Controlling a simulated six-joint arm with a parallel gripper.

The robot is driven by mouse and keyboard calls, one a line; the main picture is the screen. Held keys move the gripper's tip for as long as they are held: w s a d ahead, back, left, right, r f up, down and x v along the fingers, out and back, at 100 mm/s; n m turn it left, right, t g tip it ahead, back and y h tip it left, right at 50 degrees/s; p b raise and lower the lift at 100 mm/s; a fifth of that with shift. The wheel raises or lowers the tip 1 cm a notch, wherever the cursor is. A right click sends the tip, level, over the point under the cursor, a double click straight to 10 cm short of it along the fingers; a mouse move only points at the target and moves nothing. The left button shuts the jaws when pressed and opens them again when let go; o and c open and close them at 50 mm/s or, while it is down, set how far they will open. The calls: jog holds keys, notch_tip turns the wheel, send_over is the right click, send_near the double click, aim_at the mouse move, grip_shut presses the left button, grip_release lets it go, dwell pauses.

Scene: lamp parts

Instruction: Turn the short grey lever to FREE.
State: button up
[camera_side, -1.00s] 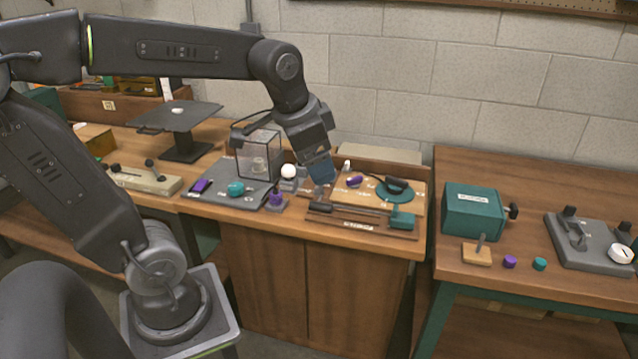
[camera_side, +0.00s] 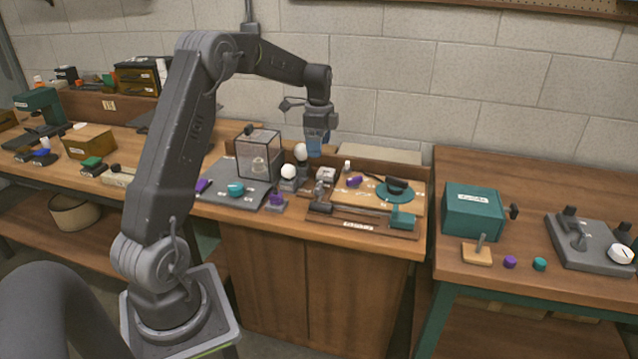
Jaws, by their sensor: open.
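A short grey lever (camera_side: 320,190) appears to stand upright at the left end of the wooden fixture (camera_side: 360,221) on the middle bench. Its markings are too small to read, so I cannot tell which way FREE is. My gripper (camera_side: 316,151), with blue fingers, points down above and behind this lever, clear of it. It is open and holds nothing that I can see. Another small grey post (camera_side: 480,243) stands on a wooden block on the right bench; I cannot tell whether it is a lever.
White bulbs (camera_side: 289,171) and a clear box (camera_side: 259,155) stand left of the gripper. A teal disc with a dark part (camera_side: 396,188) lies to its right. A teal box (camera_side: 473,212) sits on the right bench, beyond a gap.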

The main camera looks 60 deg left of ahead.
aim_at(319, 184)
notch_tip(319, 184, down, 12)
jog(key=shift+d+f, duration=0.1)
jog(key=shift+f, duration=0.15)
dwell(0.3)
jog(key=c, duration=0.9)
